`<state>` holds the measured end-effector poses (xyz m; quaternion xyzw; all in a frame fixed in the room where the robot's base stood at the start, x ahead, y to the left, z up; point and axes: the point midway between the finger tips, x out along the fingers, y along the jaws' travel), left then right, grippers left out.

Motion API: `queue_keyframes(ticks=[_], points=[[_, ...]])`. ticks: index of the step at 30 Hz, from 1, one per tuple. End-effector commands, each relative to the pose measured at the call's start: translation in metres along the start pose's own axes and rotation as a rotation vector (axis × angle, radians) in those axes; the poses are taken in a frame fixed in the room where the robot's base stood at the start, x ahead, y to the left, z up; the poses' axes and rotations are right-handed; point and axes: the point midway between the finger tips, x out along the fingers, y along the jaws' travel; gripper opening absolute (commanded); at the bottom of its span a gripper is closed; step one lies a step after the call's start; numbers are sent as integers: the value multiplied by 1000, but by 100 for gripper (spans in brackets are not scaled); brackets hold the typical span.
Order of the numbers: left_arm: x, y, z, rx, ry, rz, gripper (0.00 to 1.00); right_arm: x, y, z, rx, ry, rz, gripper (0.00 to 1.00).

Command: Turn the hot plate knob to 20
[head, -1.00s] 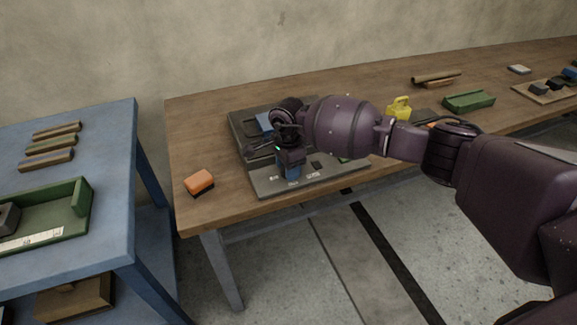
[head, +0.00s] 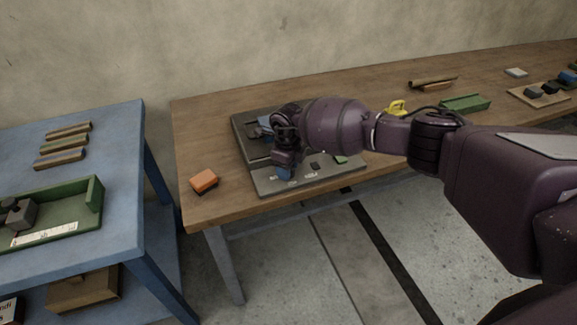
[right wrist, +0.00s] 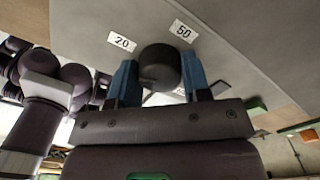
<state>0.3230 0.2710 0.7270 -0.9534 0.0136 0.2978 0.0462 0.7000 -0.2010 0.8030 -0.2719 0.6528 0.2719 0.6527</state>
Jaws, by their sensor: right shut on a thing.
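The hot plate (head: 325,181) is a flat grey panel with a darker raised plate at its back, lying on the wooden table in the head view. My right gripper (head: 283,173) is over its front left part. In the right wrist view, the blue fingers of my right gripper (right wrist: 157,84) stand on both sides of the round black knob (right wrist: 160,66) and are shut on it. A white "20" label (right wrist: 122,42) is at the knob's upper left and a "50" label (right wrist: 183,30) at its upper right. The knob's pointer is not clear. My left gripper is not in view.
An orange block (head: 204,180) lies left of the hot plate on the wooden table (head: 200,130). A yellow object (head: 397,107) and a green tray (head: 465,103) are to the right. A blue table (head: 115,150) with a green tray stands at left, across a gap.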

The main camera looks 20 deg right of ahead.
Motion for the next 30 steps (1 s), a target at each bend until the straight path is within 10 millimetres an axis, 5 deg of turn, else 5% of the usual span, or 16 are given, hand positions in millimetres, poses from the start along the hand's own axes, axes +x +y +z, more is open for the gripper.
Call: queue_keyframes(ticks=[13,30], points=[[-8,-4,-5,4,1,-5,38,-1,0,0,292,-1,0,20],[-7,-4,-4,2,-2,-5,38,1,0,0,364,0,0,20]])
